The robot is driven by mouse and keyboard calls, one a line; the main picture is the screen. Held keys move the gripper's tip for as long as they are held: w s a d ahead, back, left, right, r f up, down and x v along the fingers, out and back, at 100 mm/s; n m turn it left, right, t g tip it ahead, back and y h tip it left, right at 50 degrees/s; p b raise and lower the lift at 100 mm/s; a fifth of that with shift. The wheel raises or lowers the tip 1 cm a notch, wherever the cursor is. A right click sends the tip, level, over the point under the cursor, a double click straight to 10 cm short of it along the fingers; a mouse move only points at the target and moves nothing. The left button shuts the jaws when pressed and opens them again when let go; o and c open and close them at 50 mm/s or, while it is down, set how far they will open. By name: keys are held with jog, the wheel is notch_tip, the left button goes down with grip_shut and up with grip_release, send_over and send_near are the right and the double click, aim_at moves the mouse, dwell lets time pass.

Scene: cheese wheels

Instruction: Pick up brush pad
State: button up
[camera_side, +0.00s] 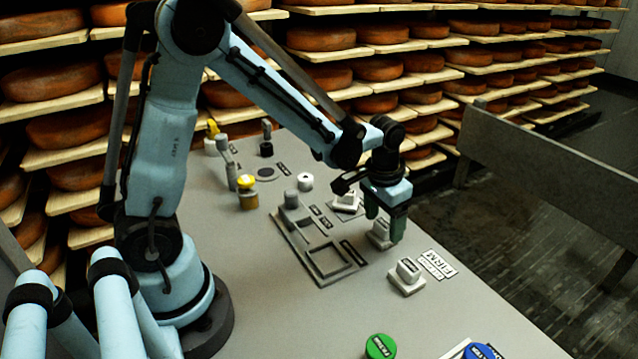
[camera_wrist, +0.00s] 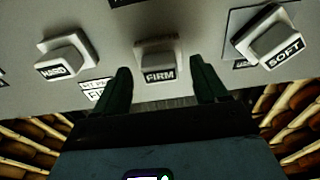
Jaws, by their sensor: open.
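Three pale brush pads with block handles stand in a row on the grey table. The middle pad (camera_side: 379,236) is marked FIRM in the wrist view (camera_wrist: 158,64). The far pad (camera_side: 345,202), marked SOFT, is on the right in the wrist view (camera_wrist: 268,40). My gripper (camera_side: 385,226) is open, pointing down at the middle pad; its fingers (camera_wrist: 160,68) show on either side of the FIRM handle. Whether they touch it is unclear.
A placard (camera_side: 436,265) ending in FIRM lies beside the near pad. A grey square frame (camera_side: 330,264) lies left of the pads. Green (camera_side: 380,346) and blue (camera_side: 481,351) buttons are at the front. Small fixtures (camera_side: 248,193) stand at the back left.

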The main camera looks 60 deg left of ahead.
jog(key=shift+c, duration=0.4)
jog(key=c, duration=1.1)
jog(key=shift+r, duration=0.1)
